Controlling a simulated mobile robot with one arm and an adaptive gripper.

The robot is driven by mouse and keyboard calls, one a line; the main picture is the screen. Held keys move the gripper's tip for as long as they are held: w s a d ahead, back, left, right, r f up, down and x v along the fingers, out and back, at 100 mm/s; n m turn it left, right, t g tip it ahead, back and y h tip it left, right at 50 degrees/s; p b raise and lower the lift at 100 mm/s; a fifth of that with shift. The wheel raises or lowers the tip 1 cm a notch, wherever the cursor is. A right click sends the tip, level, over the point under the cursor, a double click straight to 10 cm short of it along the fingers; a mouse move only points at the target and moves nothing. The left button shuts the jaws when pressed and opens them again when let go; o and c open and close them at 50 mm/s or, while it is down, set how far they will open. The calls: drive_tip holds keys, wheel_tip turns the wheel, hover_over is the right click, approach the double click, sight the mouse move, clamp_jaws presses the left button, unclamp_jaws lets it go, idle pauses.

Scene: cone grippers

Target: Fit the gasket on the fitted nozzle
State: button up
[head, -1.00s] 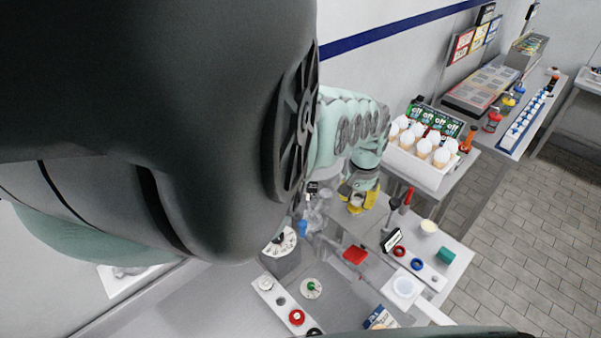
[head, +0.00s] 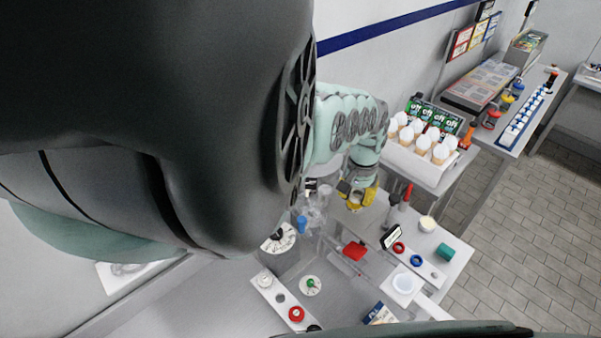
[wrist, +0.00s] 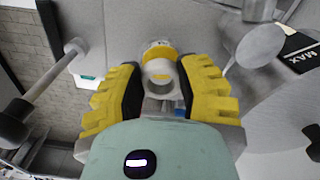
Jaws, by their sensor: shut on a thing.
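My gripper (head: 357,196) has yellow ribbed fingers and is above the back of the steel work counter, just left of the upright red-topped tool. It also shows in the wrist view (wrist: 160,67), with its fingers around a small pale cylindrical piece (wrist: 159,74). A yellow band (wrist: 160,52) shows just beyond this piece. I cannot tell whether the band is the gasket, or whether it touches the held piece. A red ring (head: 398,247) and a blue ring (head: 417,261) lie on the counter at the right. The fitted nozzle cannot be picked out with certainty.
A red-topped upright tool (head: 407,193) stands right of my gripper. A rack of white-topped cones (head: 420,150) is behind. A clear container (head: 312,207) is at left.

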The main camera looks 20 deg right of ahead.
drive_tip(key=shift+w+a+f+b, duration=0.15)
drive_tip(key=shift+f+b, duration=0.45)
drive_tip(key=shift+f, duration=0.1)
drive_tip(key=shift+f, duration=0.25)
drive_tip(key=o, duration=0.8)
drive_tip(key=shift+r, duration=0.1)
drive_tip(key=shift+r, duration=0.1)
drive_tip(key=shift+d+r, duration=0.2)
drive_tip(key=shift+r, duration=0.3)
drive_tip(key=shift+w+a+r, duration=0.1)
drive_tip(key=shift+a+r, duration=0.1)
drive_tip(key=shift+r, duration=0.5)
wheel_tip(320, 180, up, 10)
drive_tip(key=shift+f, duration=0.25)
